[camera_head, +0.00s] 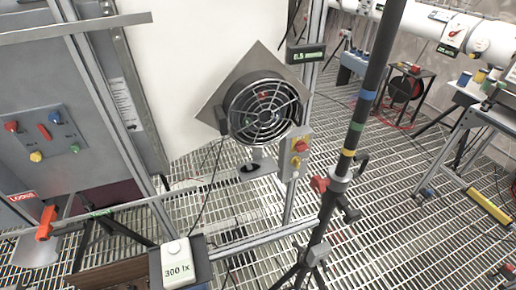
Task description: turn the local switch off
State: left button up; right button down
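A small grey box with a red knob on a yellow plate (300,146) is fixed to the upright metal post, just right of and below a round caged fan (264,110). It looks like the local switch, but I see no readable label on it. The knob's exact position is too small to tell. A grey panel (44,134) at the left carries several red, yellow and green knobs. Neither of my grippers is in view.
A black tripod pole (371,80) with coloured bands stands just right of the box. A white meter reading 300 lx (177,262) is at the bottom. An orange handle (46,222) sits at lower left. Grating floor (375,245) is open right of the tripod.

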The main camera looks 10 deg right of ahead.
aim_at(301, 146)
jog(key=u, duration=2)
jog(key=k, duration=2.45)
jog(key=z, duration=2.35)
jog(key=i, duration=1)
